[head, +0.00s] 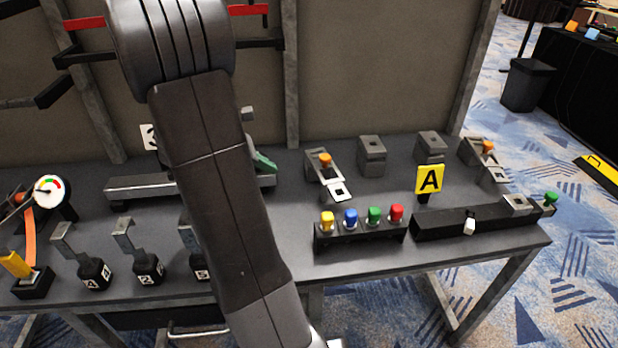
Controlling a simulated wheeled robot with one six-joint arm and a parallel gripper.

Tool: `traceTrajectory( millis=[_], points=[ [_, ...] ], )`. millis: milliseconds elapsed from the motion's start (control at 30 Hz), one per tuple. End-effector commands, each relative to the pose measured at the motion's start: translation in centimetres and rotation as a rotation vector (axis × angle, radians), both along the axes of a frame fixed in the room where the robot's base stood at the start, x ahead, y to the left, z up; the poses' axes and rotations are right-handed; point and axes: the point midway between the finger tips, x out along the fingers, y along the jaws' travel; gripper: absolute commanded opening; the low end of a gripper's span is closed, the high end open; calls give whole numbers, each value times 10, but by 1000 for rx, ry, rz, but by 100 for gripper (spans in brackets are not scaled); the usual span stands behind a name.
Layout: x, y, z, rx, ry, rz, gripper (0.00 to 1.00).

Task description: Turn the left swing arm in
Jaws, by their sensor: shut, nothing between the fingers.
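I cannot tell for sure which part is the left swing arm. On the table, a left metal bracket (314,164) has an orange knob and a plate with a square frame (339,190) angled toward the front. On the back frame, a red bar (85,23) sticks out at the upper left post, and another red bar (248,10) shows right of my arm. My arm crosses the left middle of the view. My gripper does not show.
Two grey blocks (371,155) (431,147) stand between the brackets. In front are a row of coloured buttons (360,237), a yellow A sign (430,179) and a black slider bar (460,223). Numbered holders (95,273) and a gauge (49,191) stand at left. Black bars (55,89) project at upper left.

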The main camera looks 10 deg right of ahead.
Motion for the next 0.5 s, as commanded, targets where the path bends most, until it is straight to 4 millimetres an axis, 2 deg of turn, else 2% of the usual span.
traceTrajectory(
  millis=[267,500],
  points=[
    [1,-10,-10,-2,1,-1,0],
    [7,-43,-45,-2,4,-4,0]
  ],
)
